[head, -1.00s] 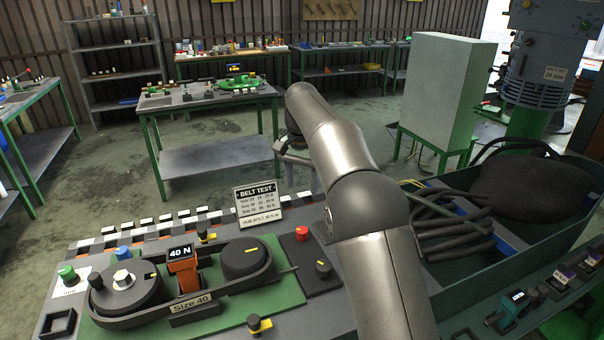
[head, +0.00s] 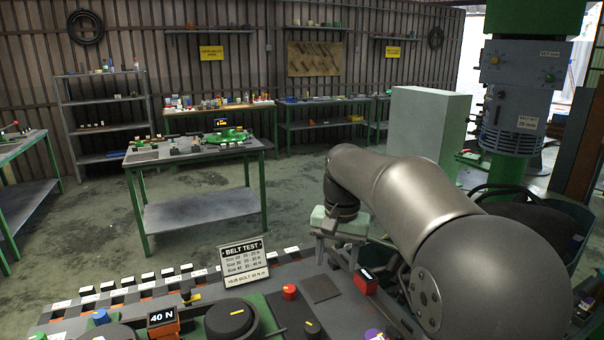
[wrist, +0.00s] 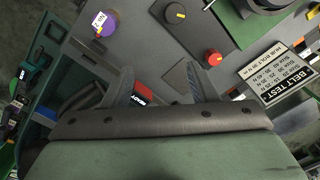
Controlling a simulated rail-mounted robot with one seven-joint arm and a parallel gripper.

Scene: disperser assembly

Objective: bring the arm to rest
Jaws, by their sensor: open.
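My arm (head: 415,190) reaches across the right half of the head view with its elbow close to the camera. My gripper (head: 338,262) hangs above the far right part of the test bench (head: 290,268), fingers pointing down. In the wrist view my gripper (wrist: 158,78) has its two fingers apart, with nothing held between them. A red and black block (wrist: 141,93) shows beyond the fingers in the wrist view; the same block (head: 366,281) is right of the gripper in the head view.
The belt test sign (head: 244,261), red knob (head: 290,291), black pulley (head: 231,320) and 40 N display (head: 162,319) are on the bench. A green-legged table (head: 195,157) stands behind. A grey cabinet (head: 428,125) is at right. Open floor (head: 90,235) lies at left.

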